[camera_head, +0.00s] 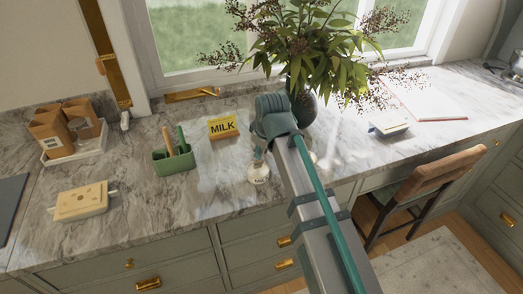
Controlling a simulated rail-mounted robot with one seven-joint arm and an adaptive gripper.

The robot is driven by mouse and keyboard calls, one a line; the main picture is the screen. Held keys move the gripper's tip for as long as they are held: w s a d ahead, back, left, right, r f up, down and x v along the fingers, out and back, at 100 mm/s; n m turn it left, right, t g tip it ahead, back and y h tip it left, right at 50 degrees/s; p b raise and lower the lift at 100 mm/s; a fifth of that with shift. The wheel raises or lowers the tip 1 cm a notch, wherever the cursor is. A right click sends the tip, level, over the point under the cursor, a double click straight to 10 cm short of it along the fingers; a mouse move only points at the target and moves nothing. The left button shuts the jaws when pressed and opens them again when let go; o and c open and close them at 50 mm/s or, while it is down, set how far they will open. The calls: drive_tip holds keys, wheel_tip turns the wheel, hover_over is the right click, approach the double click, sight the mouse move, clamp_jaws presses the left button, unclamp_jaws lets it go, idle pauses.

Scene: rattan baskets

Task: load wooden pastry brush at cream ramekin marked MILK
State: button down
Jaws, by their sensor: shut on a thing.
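A small cream ramekin (258,176) stands on the counter near its front edge, with small dark marking on its side. A yellow card reading MILK (222,127) stands behind it to the left. My gripper (259,156) is directly above the ramekin, pointing down and partly hidden by my arm. It is shut on a slim thing, apparently the wooden pastry brush, whose outline is mostly hidden. I cannot tell whether its lower end touches the ramekin's contents.
A green caddy (176,162) with upright wooden and green handles stands left of the ramekin. A cream box (82,201) and a white tray (75,152) with brown containers are further left. A dark vase (304,108) with branches stands behind my arm. A white dish (389,128) is at right.

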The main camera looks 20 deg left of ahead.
drive_tip(key=shift+f, duration=0.6)
idle(1.7)
drive_tip(key=shift+r+p, duration=2.45)
drive_tip(key=shift+r, duration=1.1)
